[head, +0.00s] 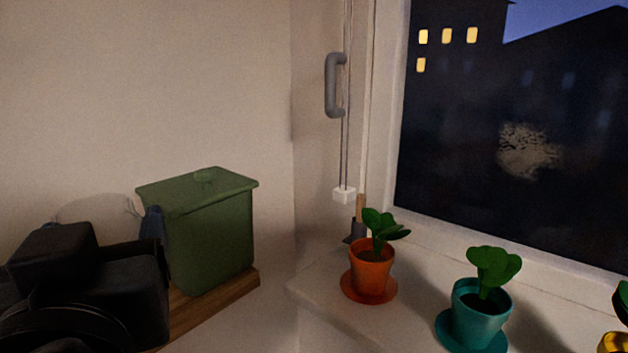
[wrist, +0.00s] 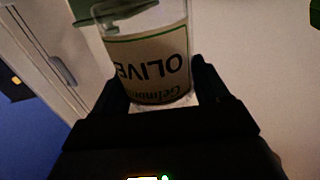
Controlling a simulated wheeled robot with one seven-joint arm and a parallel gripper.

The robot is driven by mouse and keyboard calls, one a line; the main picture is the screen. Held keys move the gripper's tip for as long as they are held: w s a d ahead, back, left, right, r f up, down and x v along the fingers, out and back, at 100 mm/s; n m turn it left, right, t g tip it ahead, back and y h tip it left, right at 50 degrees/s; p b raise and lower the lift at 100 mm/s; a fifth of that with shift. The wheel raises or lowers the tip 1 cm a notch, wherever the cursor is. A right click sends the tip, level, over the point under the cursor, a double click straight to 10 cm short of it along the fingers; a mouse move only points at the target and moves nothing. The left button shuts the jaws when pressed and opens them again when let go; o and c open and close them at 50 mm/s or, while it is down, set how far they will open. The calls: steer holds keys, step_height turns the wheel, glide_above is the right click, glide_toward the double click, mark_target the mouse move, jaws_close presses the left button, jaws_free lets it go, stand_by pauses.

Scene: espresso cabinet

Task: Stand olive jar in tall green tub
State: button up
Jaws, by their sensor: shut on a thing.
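My gripper (wrist: 157,88) is shut on the olive jar (wrist: 150,58), a clear glass jar with a cream label reading OLIVE. The label is upside down in the wrist view, and a finger grips each side of the jar. In the head view my gripper is at the lower left, and a pale rounded outline above it seems to be the jar (head: 94,208). The tall green tub (head: 213,245) stands upright just right of my gripper. Its top looks covered by a green lid with a small knob. My gripper hides the tub's lower left.
The tub stands on a wooden board (head: 215,309) by the wall. To the right, a sill carries an orange plant pot (head: 370,271), a teal plant pot (head: 480,313) and part of a yellow pot (head: 614,342). A grey handle (head: 333,85) is on the window frame.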

steer(key=w+d+f+m+h, duration=0.1)
steer(key=d+f+h, duration=0.1)
steer(key=d+f, duration=1.1)
steer(key=w+d+f+m+t+h, duration=0.1)
steer(key=w+d+f+m+h, duration=0.1)
steer(key=d+f, duration=1)
steer(key=w+d+f+m+h, duration=0.2)
steer(key=d+f, duration=1.1)
steer(key=f, duration=0.9)
steer(key=shift+d+f+t+h, duration=0.35)
steer(key=shift+t+h, duration=0.05)
steer(key=shift+h, duration=0.5)
steer(key=shift+w, duration=0.15)
